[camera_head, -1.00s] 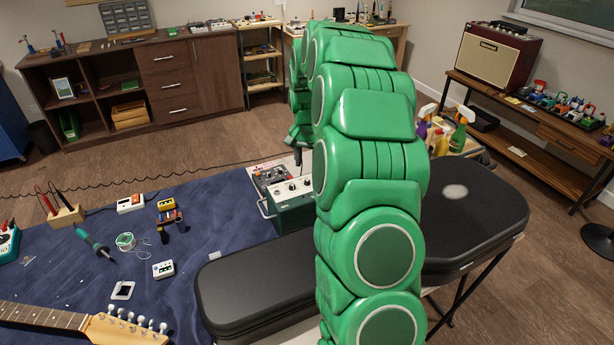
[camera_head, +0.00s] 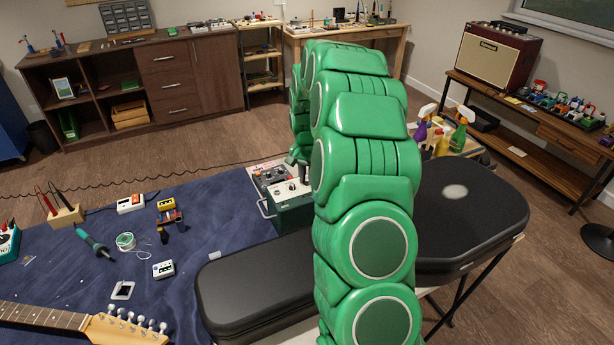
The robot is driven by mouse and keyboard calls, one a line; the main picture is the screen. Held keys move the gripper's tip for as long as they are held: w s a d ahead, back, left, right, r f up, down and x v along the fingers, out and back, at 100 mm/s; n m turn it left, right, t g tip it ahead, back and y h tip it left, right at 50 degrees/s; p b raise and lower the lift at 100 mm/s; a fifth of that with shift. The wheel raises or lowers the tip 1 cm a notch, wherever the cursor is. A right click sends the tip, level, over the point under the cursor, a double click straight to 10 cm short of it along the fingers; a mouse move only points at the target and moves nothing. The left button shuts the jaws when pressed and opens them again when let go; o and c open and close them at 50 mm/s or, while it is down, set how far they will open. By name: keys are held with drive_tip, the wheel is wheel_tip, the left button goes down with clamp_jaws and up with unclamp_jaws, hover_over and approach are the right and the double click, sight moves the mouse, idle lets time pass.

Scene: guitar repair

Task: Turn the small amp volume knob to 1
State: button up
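The small amp (camera_head: 288,214) is a dark green box with a light control panel (camera_head: 284,190) on top. It stands at the right end of the blue mat, behind the black case. Some small knobs (camera_head: 291,186) show on the panel's left part, too small to read their settings. My gripper (camera_head: 305,178) shows only as a small dark tip at the right part of the panel, low over it or touching it; I cannot tell which. My green arm hides the panel's right end and most of the gripper. I cannot tell whether its fingers are open or shut, or on a knob.
A black case (camera_head: 255,285) lies in front of the amp, and another black case (camera_head: 465,215) lies to the right. A pedal unit (camera_head: 270,174) sits just behind the amp. The blue mat (camera_head: 215,200) holds small tools and a guitar (camera_head: 95,325) at left.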

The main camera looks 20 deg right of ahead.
clamp_jaws()
drive_tip(key=shift+n, duration=0.3)
drive_tip(key=shift+n, duration=2.6)
drive_tip(key=o, duration=0.7)
unclamp_jaws()
drive_tip(key=shift+c, duration=0.2)
drive_tip(key=shift+r, duration=0.15)
